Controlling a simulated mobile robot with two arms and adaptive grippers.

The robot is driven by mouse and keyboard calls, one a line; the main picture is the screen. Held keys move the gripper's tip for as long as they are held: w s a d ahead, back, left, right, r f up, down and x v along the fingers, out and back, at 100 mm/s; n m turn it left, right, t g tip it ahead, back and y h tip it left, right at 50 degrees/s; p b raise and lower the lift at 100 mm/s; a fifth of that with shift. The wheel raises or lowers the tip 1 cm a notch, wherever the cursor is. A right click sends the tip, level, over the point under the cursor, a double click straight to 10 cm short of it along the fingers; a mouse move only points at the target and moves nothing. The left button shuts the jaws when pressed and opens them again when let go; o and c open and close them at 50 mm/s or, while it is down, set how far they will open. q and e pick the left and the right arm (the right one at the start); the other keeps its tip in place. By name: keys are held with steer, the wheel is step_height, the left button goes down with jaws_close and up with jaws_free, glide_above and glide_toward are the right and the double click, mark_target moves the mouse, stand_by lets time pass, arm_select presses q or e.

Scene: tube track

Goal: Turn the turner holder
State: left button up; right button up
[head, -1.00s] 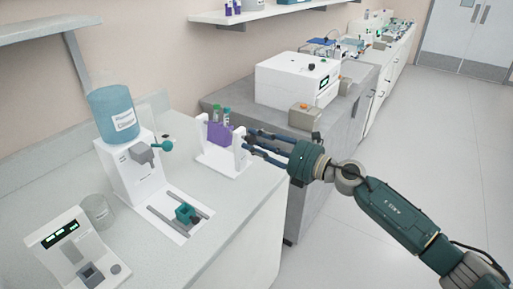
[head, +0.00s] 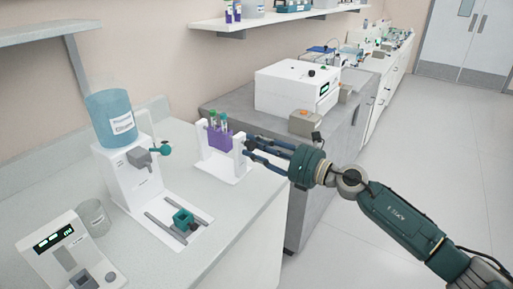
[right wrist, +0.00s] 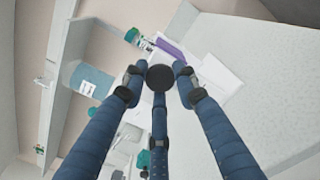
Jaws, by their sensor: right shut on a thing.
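The turner is a white stand (head: 234,173) on the counter, with a purple tube holder (head: 219,142) between its two uprights. Several tubes with coloured caps stick up from the holder, which looks close to upright. My right gripper (head: 248,146) reaches in from the right at the stand's right upright. In the right wrist view its fingers are closed around a dark round knob (right wrist: 160,77) on the turner's side. The purple holder also shows beyond it (right wrist: 175,52). The fingers partly hide the right upright in the head view. My left gripper is not in view.
Left of the turner stands a white dispenser (head: 122,180) with a blue bottle (head: 111,117) and a small teal block (head: 183,219) on rails. A white device (head: 66,252) is at front left. A white box machine (head: 292,88) stands on the grey bench behind.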

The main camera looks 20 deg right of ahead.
steer(key=o, duration=1.2)
steer(key=shift+w+d+r, duration=0.1)
steer(key=shift+d+r, duration=0.05)
steer(key=shift+r, duration=0.05)
steer(key=shift+c, duration=0.2)
steer(key=shift+f, duration=0.1)
steer(key=v, duration=1.2)
